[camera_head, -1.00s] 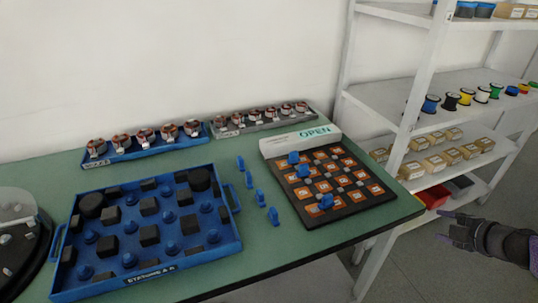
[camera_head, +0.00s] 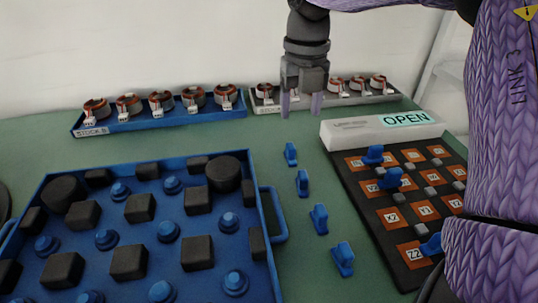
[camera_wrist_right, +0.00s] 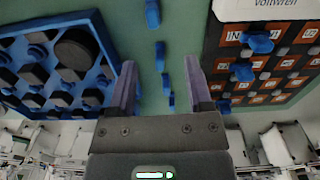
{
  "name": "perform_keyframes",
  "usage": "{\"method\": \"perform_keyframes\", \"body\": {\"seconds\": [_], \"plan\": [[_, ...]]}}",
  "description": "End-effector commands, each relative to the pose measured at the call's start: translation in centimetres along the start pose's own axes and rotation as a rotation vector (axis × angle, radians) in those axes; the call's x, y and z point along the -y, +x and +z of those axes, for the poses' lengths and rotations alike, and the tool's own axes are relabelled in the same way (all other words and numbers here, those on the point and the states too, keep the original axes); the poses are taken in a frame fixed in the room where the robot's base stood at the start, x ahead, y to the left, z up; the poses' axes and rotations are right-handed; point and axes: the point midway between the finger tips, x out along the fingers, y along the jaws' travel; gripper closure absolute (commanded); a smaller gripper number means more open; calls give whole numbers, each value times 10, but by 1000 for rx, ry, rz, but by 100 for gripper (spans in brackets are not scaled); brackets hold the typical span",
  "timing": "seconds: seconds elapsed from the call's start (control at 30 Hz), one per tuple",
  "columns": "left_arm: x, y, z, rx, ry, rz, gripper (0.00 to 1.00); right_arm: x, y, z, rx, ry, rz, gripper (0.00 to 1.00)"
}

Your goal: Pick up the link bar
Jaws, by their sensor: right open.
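Several small blue link bars stand in a row on the green table between the blue tray and the test board. The far one (camera_head: 290,154) is closest to my right gripper, followed by a second (camera_head: 303,183), a third (camera_head: 319,218) and a near one (camera_head: 343,258). The row also shows between the fingers in the right wrist view, with one bar (camera_wrist_right: 152,14) at the top edge. My right gripper (camera_head: 301,104) points down, open and empty, above the table behind the far bar. It touches none of them. My left gripper is out of view.
The blue tray (camera_head: 264,165) of black and blue parts lies left. The dark test board (camera_head: 362,212), marked OPEN, lies right and carries more blue bars (camera_head: 389,179). Blue (camera_head: 160,122) and grey (camera_head: 330,104) racks of wound stators stand behind. My right arm covers the right side.

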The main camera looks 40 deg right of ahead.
Motion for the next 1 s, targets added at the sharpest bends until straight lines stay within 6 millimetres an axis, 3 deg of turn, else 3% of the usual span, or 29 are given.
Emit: {"method": "perform_keyframes", "body": {"seconds": [0.6,0.8,1.0], "plan": [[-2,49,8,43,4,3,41,-8,103,8,-8,-6,-12,35],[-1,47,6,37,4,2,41,-8,101,8,-2,-6,-9,35],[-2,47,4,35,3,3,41,-8,100,8,-2,-5,-9,78]]}}
